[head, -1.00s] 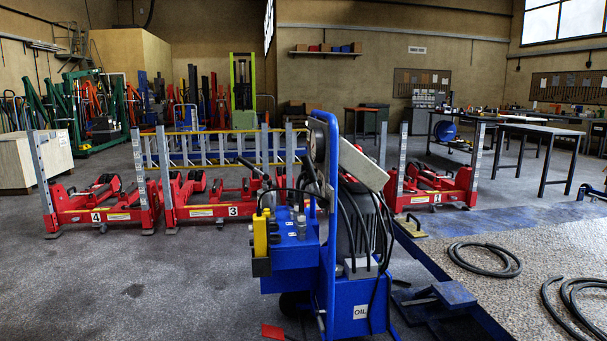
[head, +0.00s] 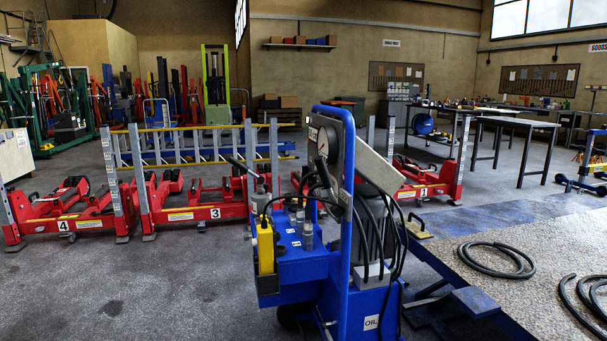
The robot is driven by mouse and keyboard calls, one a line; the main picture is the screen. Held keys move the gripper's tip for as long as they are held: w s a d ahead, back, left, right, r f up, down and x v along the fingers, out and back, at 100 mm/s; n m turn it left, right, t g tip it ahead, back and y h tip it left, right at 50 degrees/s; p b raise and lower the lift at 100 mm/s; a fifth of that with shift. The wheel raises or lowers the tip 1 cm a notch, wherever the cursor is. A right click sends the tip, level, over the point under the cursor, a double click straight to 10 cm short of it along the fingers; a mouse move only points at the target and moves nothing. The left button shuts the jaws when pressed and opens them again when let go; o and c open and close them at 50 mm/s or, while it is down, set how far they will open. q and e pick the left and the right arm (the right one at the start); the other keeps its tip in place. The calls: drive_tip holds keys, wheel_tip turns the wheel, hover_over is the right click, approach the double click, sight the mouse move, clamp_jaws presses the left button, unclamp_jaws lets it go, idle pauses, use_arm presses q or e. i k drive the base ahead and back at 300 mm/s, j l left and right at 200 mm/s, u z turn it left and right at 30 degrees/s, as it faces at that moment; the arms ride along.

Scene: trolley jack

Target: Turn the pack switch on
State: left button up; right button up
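A blue hydraulic pack (head: 315,270) on a wheeled frame stands upright close in front of me, a little right of the picture's middle. It carries a round gauge (head: 328,142), a grey tilted panel (head: 362,172), black hoses, a yellow part (head: 265,247) and an "OIL" label (head: 371,322). I cannot make out which part is the pack switch; it may be hidden or too small to tell. Neither of my grippers shows in the head view.
Red trolley jacks (head: 215,208) stand behind the pack. A raised speckled platform (head: 535,245) with coiled black hoses (head: 497,260) lies to the right, and a dark table (head: 515,127) stands beyond. Grey floor (head: 110,290) at the front left is open.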

sight(305, 169)
drive_tip(key=i+z, duration=0.4)
drive_tip(key=i, duration=0.5)
drive_tip(key=i+j+z, duration=0.15)
drive_tip(key=j, duration=0.2)
drive_tip(key=i+j+z, duration=0.15)
drive_tip(key=j, duration=0.2)
drive_tip(key=i+j+z, duration=0.1)
drive_tip(key=j, duration=0.3)
